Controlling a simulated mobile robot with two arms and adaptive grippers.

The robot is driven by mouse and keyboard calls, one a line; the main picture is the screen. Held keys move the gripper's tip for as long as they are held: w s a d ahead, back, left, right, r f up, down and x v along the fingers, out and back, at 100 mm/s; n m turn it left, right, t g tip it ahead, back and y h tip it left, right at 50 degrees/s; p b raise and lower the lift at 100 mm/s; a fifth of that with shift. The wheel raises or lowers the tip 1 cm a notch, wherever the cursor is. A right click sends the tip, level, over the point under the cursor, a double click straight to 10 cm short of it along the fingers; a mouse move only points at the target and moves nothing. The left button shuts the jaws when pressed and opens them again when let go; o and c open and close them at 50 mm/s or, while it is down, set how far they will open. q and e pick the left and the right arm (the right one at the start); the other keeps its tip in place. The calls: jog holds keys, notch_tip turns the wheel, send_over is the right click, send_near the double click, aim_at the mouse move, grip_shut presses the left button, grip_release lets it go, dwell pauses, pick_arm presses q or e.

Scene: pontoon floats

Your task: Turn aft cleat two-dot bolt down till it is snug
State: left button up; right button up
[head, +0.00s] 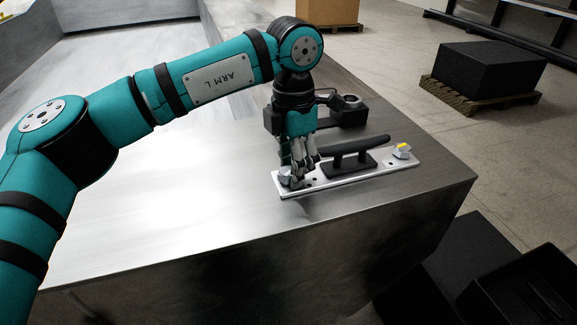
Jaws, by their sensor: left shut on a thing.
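The black cleat (362,150) stands on a flat silver plate (345,178) near the right edge of the metal deck. My left gripper (297,179) points down at the plate's left end, with its fingers shut around a bolt head there. The fingers hide most of this bolt, and I cannot make out any dots on it. I cannot tell how far either bolt is screwed in. My right gripper is not in view.
The bare metal deck (190,200) is clear to the left and ends in a drop at front and right. On the floor, a black block (490,70) sits on a wooden pallet (470,103), a cardboard box (328,10) stands behind, and a black bin (525,290) is at lower right.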

pick_arm(q)
jog(key=m, duration=0.1)
jog(key=s+m, duration=0.1)
jog(key=m, duration=0.1)
jog(key=shift+s+d+r+m+p, duration=0.15)
jog(key=shift+s+m+p, duration=0.15)
jog(key=shift+m+p, duration=0.1)
jog(key=shift+c, duration=1)
jog(key=shift+w+a+m, duration=0.2)
jog(key=shift+a+m, duration=0.05)
jog(key=shift+m, duration=0.75)
jog(key=shift+w+a+m, duration=0.1)
jog(key=shift+a+m, duration=0.1)
jog(key=shift+m, duration=0.5)
jog(key=shift+m+p, duration=0.3)
jog(key=shift+m, duration=0.4)
jog(key=shift+r, duration=0.1)
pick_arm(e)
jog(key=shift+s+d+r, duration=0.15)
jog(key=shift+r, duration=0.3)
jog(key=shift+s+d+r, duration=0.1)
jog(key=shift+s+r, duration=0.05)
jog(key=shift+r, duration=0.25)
